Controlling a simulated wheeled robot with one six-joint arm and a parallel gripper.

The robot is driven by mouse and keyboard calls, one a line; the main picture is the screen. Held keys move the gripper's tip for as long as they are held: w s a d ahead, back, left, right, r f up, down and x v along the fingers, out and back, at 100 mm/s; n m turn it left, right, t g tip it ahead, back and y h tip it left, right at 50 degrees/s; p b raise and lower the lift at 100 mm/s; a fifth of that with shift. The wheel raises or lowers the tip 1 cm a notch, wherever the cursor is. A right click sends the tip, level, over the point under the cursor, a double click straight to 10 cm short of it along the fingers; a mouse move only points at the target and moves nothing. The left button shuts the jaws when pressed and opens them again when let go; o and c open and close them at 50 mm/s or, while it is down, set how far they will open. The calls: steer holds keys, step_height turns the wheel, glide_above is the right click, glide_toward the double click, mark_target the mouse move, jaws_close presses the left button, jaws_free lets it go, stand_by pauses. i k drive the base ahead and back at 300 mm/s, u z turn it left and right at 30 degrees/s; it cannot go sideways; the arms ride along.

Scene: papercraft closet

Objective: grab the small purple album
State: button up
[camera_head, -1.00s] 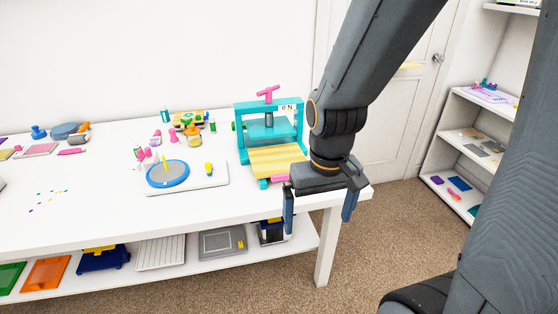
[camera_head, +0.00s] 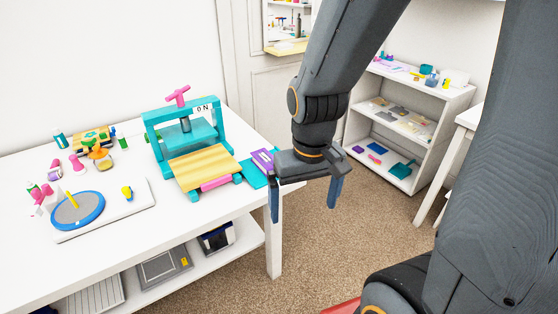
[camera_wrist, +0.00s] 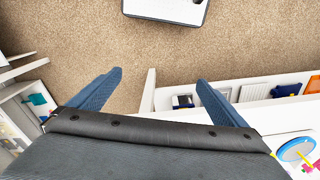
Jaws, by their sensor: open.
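A small purple, book-like item (camera_head: 263,158), which looks like the album, lies at the right end of the white table (camera_head: 112,235) in the head view. It lies by a flat teal piece (camera_head: 253,175), right of the teal press (camera_head: 186,140). My gripper (camera_head: 304,212) is open and empty, fingers pointing down, in front and to the right of the purple item. Its left finger appears close to the table's corner; the exact gap cannot be told. In the wrist view my gripper (camera_wrist: 159,77) has nothing between its fingers, and the purple item is not seen.
The press has a wooden bed and a pink roller. A white shelf unit (camera_head: 440,105) with several small items, some purple, stands at the back right. Another white table edge (camera_head: 458,150) is at right. Brown carpet (camera_head: 350,245) lies clear between. The table has a lower shelf.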

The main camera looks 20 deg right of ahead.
mark_target(263, 159)
steer(key=k, duration=1.25)
steer(key=z, duration=0.5)
steer(key=i, duration=0.5)
steer(key=z, duration=0.55)
steer(key=i, duration=1.4)
steer(key=u, duration=1.05)
steer(key=i, duration=0.55)
steer(key=u, duration=0.6)
